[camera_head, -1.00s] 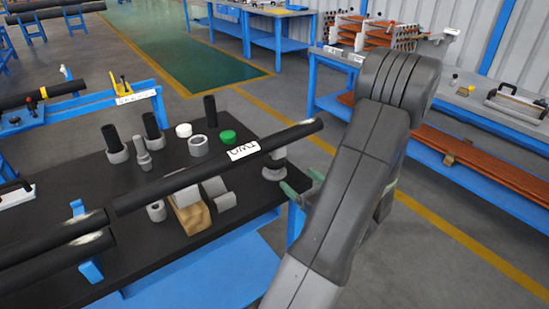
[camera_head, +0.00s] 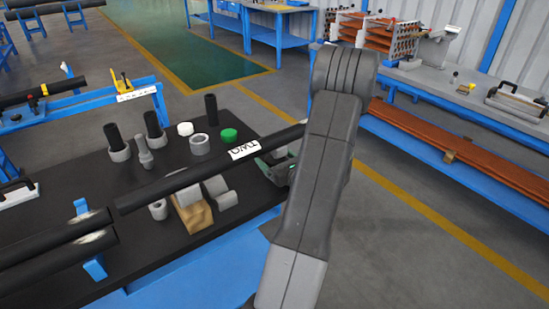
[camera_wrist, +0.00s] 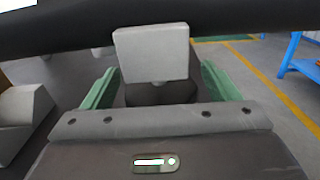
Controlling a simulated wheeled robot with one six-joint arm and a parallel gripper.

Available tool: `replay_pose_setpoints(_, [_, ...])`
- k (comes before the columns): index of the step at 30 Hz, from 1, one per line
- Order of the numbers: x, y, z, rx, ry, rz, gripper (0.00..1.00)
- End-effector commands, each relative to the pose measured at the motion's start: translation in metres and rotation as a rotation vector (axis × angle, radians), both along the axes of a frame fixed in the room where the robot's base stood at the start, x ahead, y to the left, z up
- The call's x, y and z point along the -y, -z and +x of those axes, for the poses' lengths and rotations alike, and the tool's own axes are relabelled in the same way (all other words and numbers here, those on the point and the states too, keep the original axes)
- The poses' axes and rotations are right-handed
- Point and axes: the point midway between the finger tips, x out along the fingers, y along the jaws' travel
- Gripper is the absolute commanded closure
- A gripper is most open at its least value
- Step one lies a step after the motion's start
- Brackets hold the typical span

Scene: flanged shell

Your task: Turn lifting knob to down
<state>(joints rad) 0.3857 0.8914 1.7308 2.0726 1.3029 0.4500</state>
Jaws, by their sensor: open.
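In the wrist view a pale grey square-faced piece (camera_wrist: 152,53), which looks like the lifting knob or part of its support, stands under the black pipe (camera_wrist: 120,18). My gripper (camera_wrist: 160,70) is open, with one green finger on each side of this piece. Gaps show between it and both fingers, so they are apart. A darker rounded part lies just below it. In the head view the black pipe (camera_head: 215,172) with a white label runs across the black-topped table. My arm and gripper (camera_head: 272,168) hide the support at its right end.
Grey V-shaped blocks (camera_head: 222,192), a tan block (camera_head: 193,215), a green cap (camera_head: 228,135) and upright black tubes share the table (camera_head: 85,190). Two more black pipes lie at the left. A blue bench (camera_head: 440,105) stands at the right, with open floor between.

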Motion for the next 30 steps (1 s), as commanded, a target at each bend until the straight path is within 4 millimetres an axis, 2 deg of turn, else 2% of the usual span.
replay_pose_setpoints(5, [0.0001, 0.0002, -0.0002, 0.0, 0.0, 0.0, 0.2])
replay_pose_setpoints(9, [0.0002, 0.0002, -0.0002, 0.0, 0.0, 0.0, 0.47])
replay_pose_setpoints(12, [0.0001, 0.0002, -0.0003, 0.0, 0.0, 0.0, 0.63])
replay_pose_setpoints(17, [0.0001, 0.0004, 0.0002, 0.002, -0.023, 0.0, 0.63])
replay_pose_setpoints(30, [-0.0006, 0.0003, -0.0008, 0.0, -0.245, 0.0, 0.62])
